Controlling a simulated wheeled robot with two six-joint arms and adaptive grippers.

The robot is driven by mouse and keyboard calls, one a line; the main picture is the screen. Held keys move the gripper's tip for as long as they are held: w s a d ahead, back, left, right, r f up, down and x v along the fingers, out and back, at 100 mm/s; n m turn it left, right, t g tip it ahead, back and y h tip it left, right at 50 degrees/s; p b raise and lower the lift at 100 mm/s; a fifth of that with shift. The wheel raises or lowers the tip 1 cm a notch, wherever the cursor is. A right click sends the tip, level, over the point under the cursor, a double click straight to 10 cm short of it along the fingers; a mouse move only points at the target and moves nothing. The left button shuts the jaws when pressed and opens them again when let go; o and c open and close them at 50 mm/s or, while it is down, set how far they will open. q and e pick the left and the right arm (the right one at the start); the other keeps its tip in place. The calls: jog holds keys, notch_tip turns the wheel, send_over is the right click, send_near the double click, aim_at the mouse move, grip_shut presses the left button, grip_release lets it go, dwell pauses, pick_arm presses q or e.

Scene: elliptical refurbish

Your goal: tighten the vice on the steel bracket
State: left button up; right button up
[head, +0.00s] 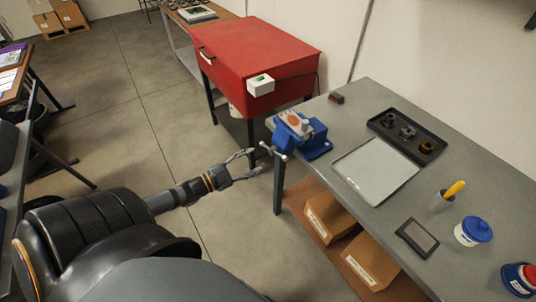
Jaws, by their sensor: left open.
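A blue vice (316,147) stands at the near left corner of the grey workbench. Its metal handle (273,152) sticks out to the left, past the bench edge. A small light grey piece with an orange patch (295,119) shows at the top of the vice; I cannot tell whether it is the steel bracket or how tightly it is held. My left gripper (254,163) is open and empty, its fingers pointing right, just left of the vice handle. I cannot tell whether a fingertip touches the handle. My right gripper is not in view.
The grey bench (350,110) carries a black tray (386,125) with several small parts, a pale flat tray (352,186), a blue-lidded tub (472,231) and a dark framed panel (417,238). Cardboard boxes (331,220) sit on the shelf below. A red cabinet (260,50) stands behind.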

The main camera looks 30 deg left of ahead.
aim_at(270, 152)
pick_arm(q)
jog(key=b+x, duration=0.1)
jog(key=x, duration=0.1)
jog(key=b+x, duration=0.1)
jog(key=x, duration=0.1)
jog(key=b+x, duration=0.1)
jog(key=x, duration=0.1)
jog(key=shift+w+f, duration=0.25)
jog(key=shift+f, duration=0.05)
jog(key=shift+w+d+r, duration=0.2)
jog(key=shift+w+r, duration=0.05)
jog(key=shift+w, duration=0.1)
jog(key=shift+c, duration=0.7)
grip_shut()
